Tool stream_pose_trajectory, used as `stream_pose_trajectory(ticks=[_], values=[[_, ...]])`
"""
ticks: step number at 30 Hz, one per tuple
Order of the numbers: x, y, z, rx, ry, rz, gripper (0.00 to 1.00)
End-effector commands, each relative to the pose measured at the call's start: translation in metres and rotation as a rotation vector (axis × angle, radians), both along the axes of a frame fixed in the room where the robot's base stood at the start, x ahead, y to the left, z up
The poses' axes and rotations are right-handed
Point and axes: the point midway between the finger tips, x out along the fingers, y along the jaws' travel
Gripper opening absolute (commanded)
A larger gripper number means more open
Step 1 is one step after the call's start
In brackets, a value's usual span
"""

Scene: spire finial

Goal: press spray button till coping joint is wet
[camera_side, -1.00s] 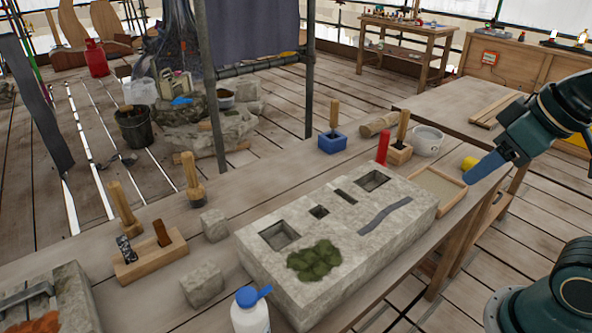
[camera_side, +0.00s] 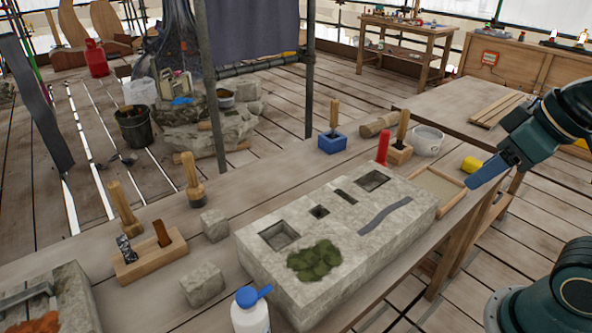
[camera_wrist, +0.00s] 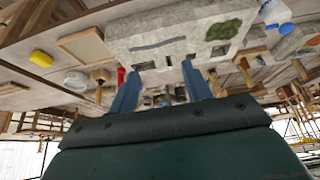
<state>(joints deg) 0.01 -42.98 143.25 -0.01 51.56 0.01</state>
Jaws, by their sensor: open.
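A white spray bottle with a blue top (camera_side: 251,310) stands at the near edge of the bench, partly cut off by the bottom of the side view. It also shows in the wrist view (camera_wrist: 274,12) at the top right. The pale stone coping block (camera_side: 300,240) lies on the bench with several square recesses, a dark wavy joint line (camera_side: 385,215) and a clump of green moss (camera_side: 314,260). My gripper (camera_side: 487,170) is at the right, above the far right end of the bench, well away from the bottle. In the wrist view its two blue fingers (camera_wrist: 160,88) are apart and empty.
A shallow wooden tray (camera_side: 463,204), a red cylinder (camera_side: 383,148), a white tub (camera_side: 428,141) and a yellow object (camera_side: 472,164) stand near my gripper. Mallets, a wooden tool block (camera_side: 150,262) and loose stone cubes (camera_side: 203,286) occupy the left of the bench.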

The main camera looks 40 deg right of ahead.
Motion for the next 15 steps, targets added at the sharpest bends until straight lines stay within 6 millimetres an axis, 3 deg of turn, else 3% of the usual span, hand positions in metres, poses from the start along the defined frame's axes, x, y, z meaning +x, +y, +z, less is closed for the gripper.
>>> stream_pose_trajectory(ticks=[6,13,15], values=[[0.0001,0.0,0.0,0.0,0.0,0.0,0.48],[0.0028,0.0021,0.0008,-0.002,0.001,0.018,0.05],[0.0059,0.0045,0.0016,-0.004,0.003,0.039,0.0]])
